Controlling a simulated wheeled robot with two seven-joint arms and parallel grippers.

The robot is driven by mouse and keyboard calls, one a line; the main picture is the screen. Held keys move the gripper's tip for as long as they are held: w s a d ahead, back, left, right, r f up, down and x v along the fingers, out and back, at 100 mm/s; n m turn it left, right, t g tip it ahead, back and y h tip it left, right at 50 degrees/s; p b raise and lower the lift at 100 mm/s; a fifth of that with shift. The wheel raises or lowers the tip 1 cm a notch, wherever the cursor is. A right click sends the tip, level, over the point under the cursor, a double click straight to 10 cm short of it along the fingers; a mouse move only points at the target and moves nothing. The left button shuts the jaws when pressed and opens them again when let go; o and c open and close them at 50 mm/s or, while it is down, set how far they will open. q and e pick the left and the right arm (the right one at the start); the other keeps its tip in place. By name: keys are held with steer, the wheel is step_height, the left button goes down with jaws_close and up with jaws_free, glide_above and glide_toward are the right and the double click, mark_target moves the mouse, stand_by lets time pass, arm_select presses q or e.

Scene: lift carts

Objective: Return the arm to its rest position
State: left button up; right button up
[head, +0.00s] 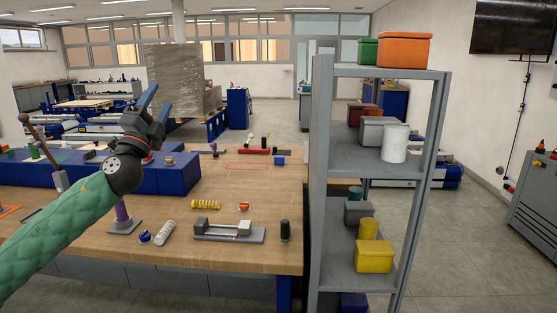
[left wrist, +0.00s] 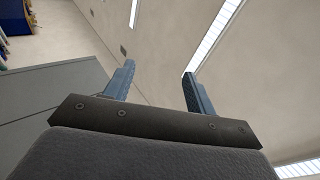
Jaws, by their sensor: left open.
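My left arm, in a green quilted sleeve, comes in from the left in the head view. My left gripper (head: 156,108) is raised above the workbench (head: 185,245), with its blue fingers pointing up. In the left wrist view the two fingers of the left gripper (left wrist: 158,85) stand wide apart with nothing between them. My right gripper is in neither view.
A grey shelf rack (head: 320,190) with boxes and cylinders stands right of the bench. On the bench are a grey fixture (head: 230,234), a yellow spring-like part (head: 205,204), a dark cylinder (head: 285,231) and a blue block row (head: 60,173).

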arm_select(q)
steer(key=s+d+f+n+g+y+p, duration=0.1)
steer(key=s+f+n+g+y, duration=0.3)
steer(key=f, duration=0.8)
steer(key=s+d+f+n+g+y, duration=0.1)
steer(key=s+f+n+g+y, duration=0.15)
steer(key=f+n+g, duration=0.65)
steer(key=s+d+f+n+y+p, duration=0.1)
steer(key=s+d+f+n+y, duration=0.2)
steer(key=f, duration=1.2)
steer(key=s+d+f+n+g+h, duration=0.1)
steer(key=s+d+f+g, duration=0.2)
steer(key=s+f, duration=0.7)
steer(key=s+d+f+n+g+h+p, duration=0.1)
steer(key=s+d+f+g, duration=0.2)
steer(key=s+f, duration=0.7)
steer(key=s+d+f+n+g+h+p, duration=0.1)
steer(key=s+d+f+g, duration=0.2)
steer(key=s+f, duration=0.7)
steer(key=s+d, duration=0.1)
steer(key=s, duration=0.7)
steer(key=shift+f+n+g+h, duration=0.3)
steer(key=shift+f+g+h, duration=0.05)
steer(key=shift+g, duration=0.05)
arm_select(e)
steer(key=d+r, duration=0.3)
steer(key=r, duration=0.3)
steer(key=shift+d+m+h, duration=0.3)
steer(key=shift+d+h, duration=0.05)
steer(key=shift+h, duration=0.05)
